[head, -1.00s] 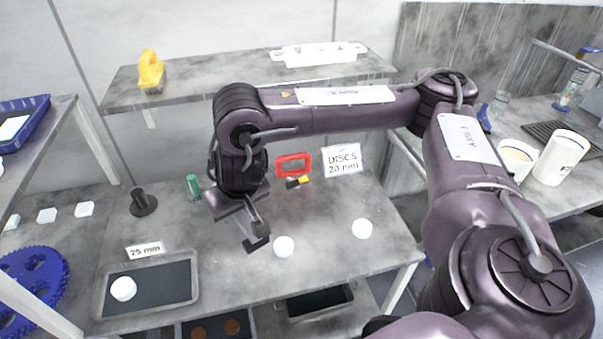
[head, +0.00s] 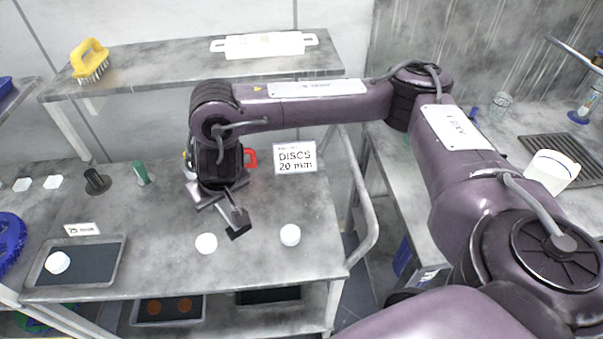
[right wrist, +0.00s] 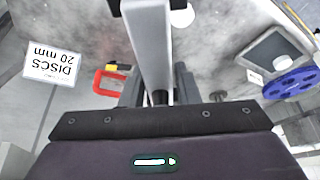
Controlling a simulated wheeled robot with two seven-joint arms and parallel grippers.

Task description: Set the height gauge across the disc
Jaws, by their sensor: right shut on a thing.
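My right gripper (head: 222,198) is above the grey table, shut on a grey bar with a dark end (head: 238,228), which looks like the height gauge. The bar also shows in the right wrist view (right wrist: 150,35), reaching out from between the fingers. In the head view its dark end appears between two white discs, one to its left (head: 206,243) and one to its right (head: 290,235). I cannot tell its height above the table. Another white disc (head: 57,262) lies in a dark tray (head: 121,266) at the left. My left gripper is out of view.
A "DISCS 20 mm" sign (head: 295,158) stands behind. A red frame (head: 250,158) is partly hidden by my arm. A green cylinder (head: 141,173) and a dark post (head: 96,181) stand at the back left. The table's front middle is clear.

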